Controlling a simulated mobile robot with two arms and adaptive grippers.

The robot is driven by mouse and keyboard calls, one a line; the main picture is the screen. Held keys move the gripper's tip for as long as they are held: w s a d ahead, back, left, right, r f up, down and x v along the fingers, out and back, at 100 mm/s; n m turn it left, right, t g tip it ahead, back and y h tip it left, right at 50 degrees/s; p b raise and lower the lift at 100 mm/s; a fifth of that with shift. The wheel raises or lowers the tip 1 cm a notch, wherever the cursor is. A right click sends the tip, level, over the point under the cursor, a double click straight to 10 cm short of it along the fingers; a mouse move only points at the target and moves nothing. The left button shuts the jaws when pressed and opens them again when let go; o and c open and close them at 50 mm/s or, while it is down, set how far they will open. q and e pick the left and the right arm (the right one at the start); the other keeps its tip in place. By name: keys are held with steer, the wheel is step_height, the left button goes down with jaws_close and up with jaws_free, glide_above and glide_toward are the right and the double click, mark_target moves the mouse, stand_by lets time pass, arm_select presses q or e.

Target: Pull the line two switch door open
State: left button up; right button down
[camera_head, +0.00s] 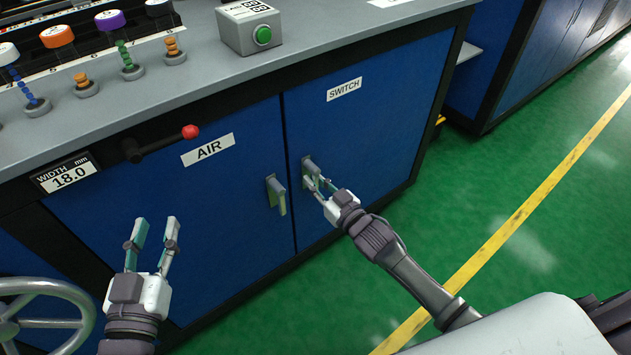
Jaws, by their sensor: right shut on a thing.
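The blue switch door (378,115), labelled SWITCH (344,89), is on the right half of the cabinet front and looks closed, flush with its neighbour. Its grey handle (310,165) is at the door's left edge. My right gripper (318,188) is at this handle and shut on it; the fingers partly hide it. My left gripper (157,233) is open and empty, pointing up in front of the blue air door (225,200), apart from it.
The air door has its own grey handle (277,194) close left of my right gripper. A red-knobbed lever (190,132) juts out above it. A handwheel (40,318) stands at lower left. Green floor (520,185) is clear to the right.

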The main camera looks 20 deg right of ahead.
mark_target(319, 156)
steer(key=d+n+p, duration=0.1)
steer(key=n, duration=0.2)
steer(key=d+r+n+p, duration=0.1)
steer(key=n, duration=0.3)
steer(key=w+d+n+p, duration=0.1)
steer(key=n, duration=0.2)
steer(key=shift+r+n+p, duration=0.3)
steer(key=shift+p, duration=0.05)
steer(key=n, duration=0.2)
steer(key=shift+w+d+r+n, duration=0.1)
steer(key=shift+d+r+n, duration=0.2)
steer(key=shift+r, duration=0.1)
arm_select(q)
steer(key=s+a+f+g+y, duration=0.1)
steer(key=s+a+f+g, duration=0.1)
steer(key=s+f+g, duration=0.3)
steer(key=s+a+f+g+y, duration=0.2)
steer(key=s+f+g, duration=0.3)
steer(key=f, duration=0.4)
steer(key=shift+s+a+f+n+g+p, duration=0.15)
steer(key=shift+s+a+n+g+p, duration=0.15)
steer(key=shift+a+g, duration=0.25)
arm_select(e)
steer(key=shift+r+n, duration=0.3)
steer(key=shift+n, duration=0.7)
steer(key=shift+r+n, duration=0.3)
steer(key=shift+n, duration=0.7)
